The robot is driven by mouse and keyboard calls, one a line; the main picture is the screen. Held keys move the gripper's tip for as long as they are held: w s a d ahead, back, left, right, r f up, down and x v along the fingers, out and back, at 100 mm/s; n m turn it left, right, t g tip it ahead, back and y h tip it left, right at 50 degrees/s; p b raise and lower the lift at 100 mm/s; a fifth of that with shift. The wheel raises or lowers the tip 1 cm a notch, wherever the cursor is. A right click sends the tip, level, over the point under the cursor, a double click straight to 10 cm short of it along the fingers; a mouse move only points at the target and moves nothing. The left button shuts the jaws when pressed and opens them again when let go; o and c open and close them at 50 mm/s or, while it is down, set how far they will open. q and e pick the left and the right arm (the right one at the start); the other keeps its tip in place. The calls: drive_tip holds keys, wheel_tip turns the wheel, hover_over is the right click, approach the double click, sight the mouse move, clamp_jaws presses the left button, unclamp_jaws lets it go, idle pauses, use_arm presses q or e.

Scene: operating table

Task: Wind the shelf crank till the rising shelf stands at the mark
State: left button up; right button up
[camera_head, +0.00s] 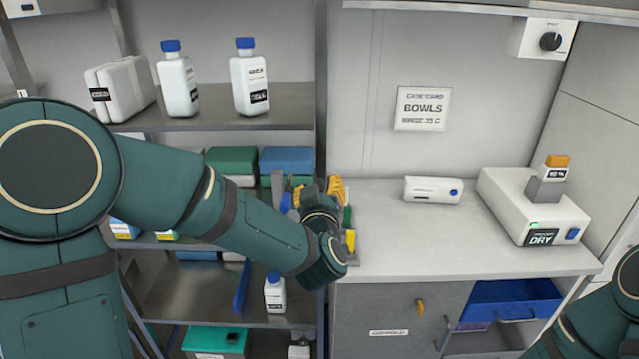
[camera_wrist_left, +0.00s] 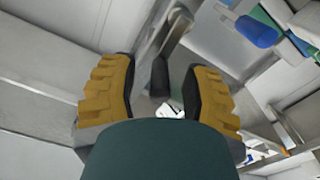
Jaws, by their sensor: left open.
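My left gripper (camera_head: 318,190) is at the right post of the shelf rack, beside the counter's left end. In the left wrist view its two yellow fingers with black pads stand apart. A dark crank handle (camera_wrist_left: 160,76) on a grey metal arm (camera_wrist_left: 174,34) shows in the gap between them; I cannot tell whether either pad touches it. In the head view my arm and gripper hide the crank. The rack has an upper shelf (camera_head: 225,104) and a lower shelf (camera_head: 190,297); which one rises is unclear. I make out no mark. My right gripper is out of view.
White bottles (camera_head: 250,78) with blue caps and a white case (camera_head: 121,88) stand on the upper shelf. Green and blue boxes (camera_head: 286,160) sit below it. The counter (camera_head: 400,240) holds a small white device (camera_head: 433,190) and a dryer unit (camera_head: 530,208); its front is clear.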

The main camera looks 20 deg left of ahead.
use_arm(q)
drive_tip(key=shift+x, duration=1.05)
clamp_jaws()
